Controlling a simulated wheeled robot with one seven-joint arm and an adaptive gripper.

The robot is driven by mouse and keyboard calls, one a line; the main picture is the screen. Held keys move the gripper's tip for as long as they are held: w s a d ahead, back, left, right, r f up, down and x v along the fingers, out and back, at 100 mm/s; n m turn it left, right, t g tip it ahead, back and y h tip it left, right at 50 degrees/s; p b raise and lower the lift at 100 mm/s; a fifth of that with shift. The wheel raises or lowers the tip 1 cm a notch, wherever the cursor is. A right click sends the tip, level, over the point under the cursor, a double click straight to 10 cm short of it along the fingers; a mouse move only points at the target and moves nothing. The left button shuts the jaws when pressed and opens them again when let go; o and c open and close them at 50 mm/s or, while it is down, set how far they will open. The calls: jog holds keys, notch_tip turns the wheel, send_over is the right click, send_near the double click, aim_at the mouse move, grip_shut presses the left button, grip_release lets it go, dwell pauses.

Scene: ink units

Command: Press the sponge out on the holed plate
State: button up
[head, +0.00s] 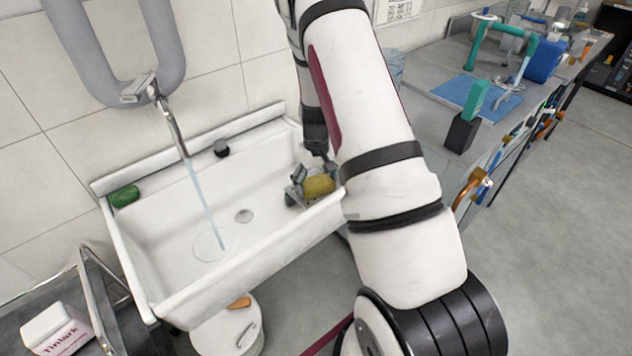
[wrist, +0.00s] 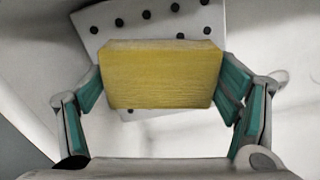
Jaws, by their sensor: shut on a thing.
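A yellow sponge (head: 319,185) is at the right end of the white sink in the head view. In the wrist view the sponge (wrist: 163,74) sits between the two green-padded fingers of my gripper (wrist: 160,85), which is shut on it. The holed plate (wrist: 150,18), pale with several dark holes, lies behind the sponge in the wrist view, and the sponge covers part of it. I cannot tell whether the sponge touches the plate. In the head view my gripper (head: 305,187) is partly hidden by the sponge and my arm.
Water runs from the tap (head: 170,118) into the sink (head: 165,262). A green object (head: 124,196) lies on the sink's left rim, and a black knob-like thing (head: 221,148) at its back. A white bin (head: 228,330) stands below. A workbench with a blue mat (head: 470,92) is at right.

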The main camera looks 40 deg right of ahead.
jog(key=shift+f+b, duration=0.55)
jog(key=shift+f, duration=0.25)
dwell(2.4)
jog(key=shift+r+p, duration=1.7)
jog(key=shift+r, duration=1.85)
